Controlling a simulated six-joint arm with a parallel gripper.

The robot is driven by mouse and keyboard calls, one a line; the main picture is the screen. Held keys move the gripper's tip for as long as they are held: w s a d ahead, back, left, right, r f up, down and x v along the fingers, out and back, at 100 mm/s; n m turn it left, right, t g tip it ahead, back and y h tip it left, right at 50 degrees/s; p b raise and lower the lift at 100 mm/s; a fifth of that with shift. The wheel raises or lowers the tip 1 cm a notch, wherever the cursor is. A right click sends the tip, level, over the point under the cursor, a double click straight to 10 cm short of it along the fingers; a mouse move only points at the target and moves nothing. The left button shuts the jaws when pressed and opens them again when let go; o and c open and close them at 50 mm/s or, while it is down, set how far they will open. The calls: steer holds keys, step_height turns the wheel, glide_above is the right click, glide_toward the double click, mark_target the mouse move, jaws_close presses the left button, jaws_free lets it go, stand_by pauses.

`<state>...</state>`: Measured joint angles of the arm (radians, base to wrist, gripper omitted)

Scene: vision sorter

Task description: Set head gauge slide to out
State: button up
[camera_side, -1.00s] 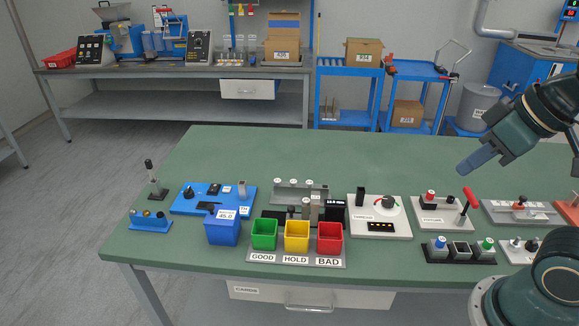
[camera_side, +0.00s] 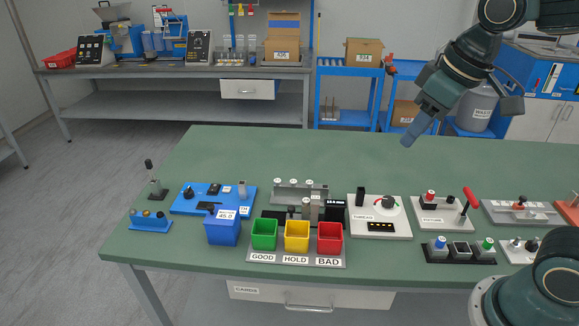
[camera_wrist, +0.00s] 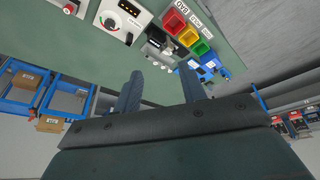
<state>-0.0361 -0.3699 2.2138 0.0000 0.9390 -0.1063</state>
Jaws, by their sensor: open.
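My gripper (camera_side: 409,138) is open and empty, high above the back of the green bench in the side view. Its two fingers stand apart in the wrist view (camera_wrist: 160,88). A grey fixture (camera_side: 287,193) with white-capped pieces stands behind the coloured bins, with a small dark display (camera_side: 335,205) and a black knob (camera_side: 291,211) by it; this may be the head gauge, but its label is not readable. The bins partly hide its front, so the slide's position cannot be told. In the wrist view the fixture (camera_wrist: 158,50) lies beyond the fingers, well apart from them.
Green, yellow and red bins (camera_side: 330,238) stand at the front. A blue device (camera_side: 185,203) and blue box (camera_side: 222,231) are left of them. A white dial panel (camera_side: 380,228) and red-handled lever unit (camera_side: 467,198) are to the right. The bench's back strip (camera_side: 290,152) is clear.

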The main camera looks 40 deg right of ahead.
steer(key=w+a+f+n+g, duration=0.1)
steer(key=w, duration=0.7)
steer(key=n+g, duration=0.3)
glide_above(291, 207)
step_height(291, 207, down, 16)
steer(key=shift+r, duration=0.15)
steer(key=shift+f, duration=6.85)
steer(key=shift+c, duration=0.2)
jaws_close()
